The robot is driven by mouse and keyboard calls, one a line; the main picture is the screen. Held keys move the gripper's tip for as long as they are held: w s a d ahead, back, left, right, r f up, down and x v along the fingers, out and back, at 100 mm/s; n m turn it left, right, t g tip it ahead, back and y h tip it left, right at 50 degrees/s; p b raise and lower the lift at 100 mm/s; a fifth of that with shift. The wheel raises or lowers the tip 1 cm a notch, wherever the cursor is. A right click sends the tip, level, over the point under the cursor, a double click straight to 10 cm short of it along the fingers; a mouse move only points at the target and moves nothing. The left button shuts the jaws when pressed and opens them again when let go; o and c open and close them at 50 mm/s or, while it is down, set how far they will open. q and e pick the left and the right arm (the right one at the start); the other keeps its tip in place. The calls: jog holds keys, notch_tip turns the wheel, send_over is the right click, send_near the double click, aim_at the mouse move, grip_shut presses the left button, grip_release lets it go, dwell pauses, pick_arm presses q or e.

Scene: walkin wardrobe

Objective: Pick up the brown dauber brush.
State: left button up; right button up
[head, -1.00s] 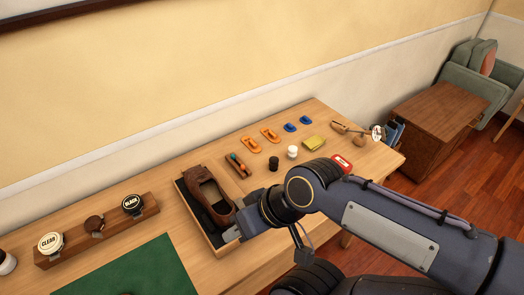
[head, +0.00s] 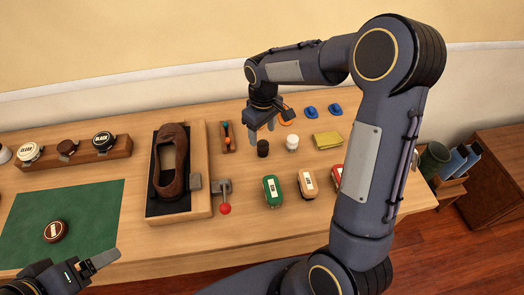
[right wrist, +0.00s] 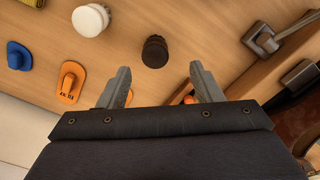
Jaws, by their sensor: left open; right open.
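A small dark brown, round-topped piece (head: 262,148) stands upright on the table beside a white one (head: 292,142); it is the likeliest dauber brush, though its label and bristles cannot be made out. My right gripper (head: 262,132) is open and empty, pointing down just behind it in the head view. In the right wrist view, the dark piece (right wrist: 155,51) is ahead of the two open fingers (right wrist: 160,82), not between them. My left gripper (head: 97,262) is open at the table's front left edge, by the green mat (head: 95,215).
A brown shoe (head: 170,170) sits in a wooden box (head: 208,150) with a red-knobbed lever. A narrow holder (head: 228,137) with orange-tipped tools, orange and blue pieces, a yellow cloth (head: 327,140) and several bristle brushes (head: 272,190) crowd around.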

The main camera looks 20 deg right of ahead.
aim_at(262, 142)
jog(key=f, duration=0.5)
jog(key=w+f+p, duration=0.1)
jog(key=f, duration=0.2)
jog(key=shift+d+f, duration=0.15)
jog(key=shift+f, duration=0.2)
jog(key=c, duration=1.1)
jog(key=shift+o, duration=0.2)
jog(key=shift+r, duration=0.1)
jog(key=shift+r, duration=0.5)
jog(key=s+a+r+b, duration=0.1)
jog(key=s+a+r, duration=0.1)
jog(key=a+r, duration=0.4)
jog(key=s+a+r+b, duration=0.1)
jog(key=s+a+r, duration=0.2)
jog(key=a+r, duration=0.3)
jog(key=shift+s+a, duration=0.25)
jog(key=shift+a, duration=0.25)
